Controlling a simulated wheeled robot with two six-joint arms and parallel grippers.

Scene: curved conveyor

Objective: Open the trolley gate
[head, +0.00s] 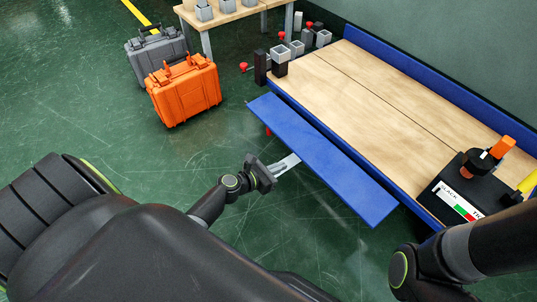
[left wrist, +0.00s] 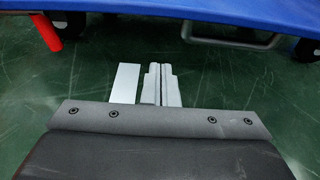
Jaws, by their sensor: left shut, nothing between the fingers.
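The trolley (head: 390,105) has a wooden deck and a blue frame. Its gate, a long blue panel (head: 320,155), lies along the near left side, with its broad face showing and tilted outward from the deck edge. In the left wrist view the trolley's blue edge (left wrist: 150,14) crosses the top, with a grey bar handle (left wrist: 235,42) below it. My left gripper (head: 290,160) is shut and empty, close to the gate's outer edge in the head view. Its fingers (left wrist: 160,82) point toward the blue edge, apart from the handle. My right gripper is out of view.
A red lever (left wrist: 50,30) and dark wheels show under the trolley. A black labelled box (head: 465,190) stands at the deck's near right. Orange (head: 185,90) and grey (head: 157,55) cases stand on the green floor, which is clear around my left gripper.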

